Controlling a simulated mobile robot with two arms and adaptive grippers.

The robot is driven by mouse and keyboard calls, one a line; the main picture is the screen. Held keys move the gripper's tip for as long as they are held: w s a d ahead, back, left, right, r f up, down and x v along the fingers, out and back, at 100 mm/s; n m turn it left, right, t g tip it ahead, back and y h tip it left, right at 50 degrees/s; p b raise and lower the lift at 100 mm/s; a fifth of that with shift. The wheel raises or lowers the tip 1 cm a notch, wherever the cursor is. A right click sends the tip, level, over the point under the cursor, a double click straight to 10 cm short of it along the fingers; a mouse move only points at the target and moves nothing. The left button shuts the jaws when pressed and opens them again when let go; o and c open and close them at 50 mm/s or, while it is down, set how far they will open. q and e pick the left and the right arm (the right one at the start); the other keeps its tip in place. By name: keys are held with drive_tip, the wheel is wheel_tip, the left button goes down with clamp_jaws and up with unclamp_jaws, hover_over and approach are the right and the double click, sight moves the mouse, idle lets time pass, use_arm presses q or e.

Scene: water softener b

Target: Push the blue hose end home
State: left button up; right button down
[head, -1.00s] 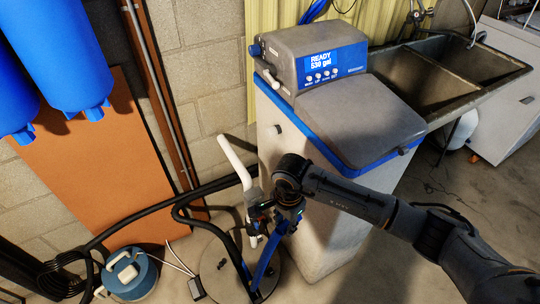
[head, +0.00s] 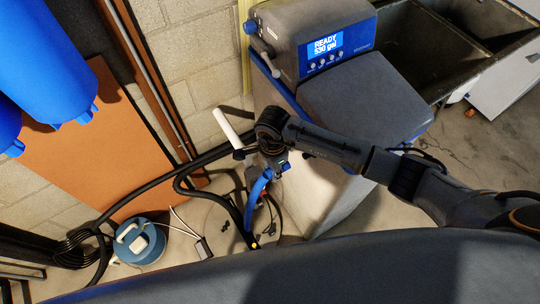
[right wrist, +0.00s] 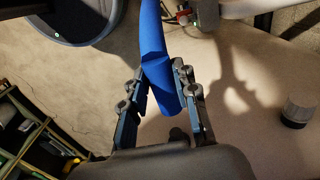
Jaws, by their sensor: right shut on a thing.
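The blue hose (head: 258,187) hangs below my right gripper (head: 272,163) beside the water softener (head: 365,90), near the white pipe (head: 228,127). In the right wrist view the hose (right wrist: 153,35) runs down from the top between the two fingers of my right gripper (right wrist: 162,76). The gripper is shut on the hose near its lower end, which shows between the fingers. The port for the hose cannot be made out clearly; a metal fitting with a red part (right wrist: 184,16) shows close to the hose. My left gripper is out of view.
Black hoses (head: 182,182) run along the wall and floor to the left. A blue-and-white canister (head: 140,242) stands on the floor. Blue tanks (head: 55,75) hang at upper left, and a sink (head: 480,45) stands at the right.

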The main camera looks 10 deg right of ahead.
sight(287, 165)
drive_tip(key=shift+s+r, duration=0.25)
drive_tip(key=shift+s, duration=0.3)
drive_tip(key=shift+w+f, duration=0.1)
drive_tip(key=shift+w+d+f+b, duration=0.1)
drive_tip(key=shift+w+d+b, duration=0.3)
drive_tip(key=shift+d, duration=0.1)
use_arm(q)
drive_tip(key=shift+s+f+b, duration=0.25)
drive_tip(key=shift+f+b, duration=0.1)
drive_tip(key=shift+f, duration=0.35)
use_arm(e)
drive_tip(key=shift+w+d, duration=0.25)
drive_tip(key=shift+d, duration=0.55)
drive_tip(key=shift+w+d, duration=0.2)
drive_tip(key=shift+d, duration=0.55)
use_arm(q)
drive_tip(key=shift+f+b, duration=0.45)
use_arm(e)
drive_tip(key=shift+d, duration=0.15)
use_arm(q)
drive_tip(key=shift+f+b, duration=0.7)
use_arm(e)
drive_tip(key=shift+w+d, duration=0.35)
drive_tip(key=shift+d, duration=0.5)
drive_tip(key=shift+w+d, duration=0.3)
drive_tip(key=shift+d, duration=0.55)
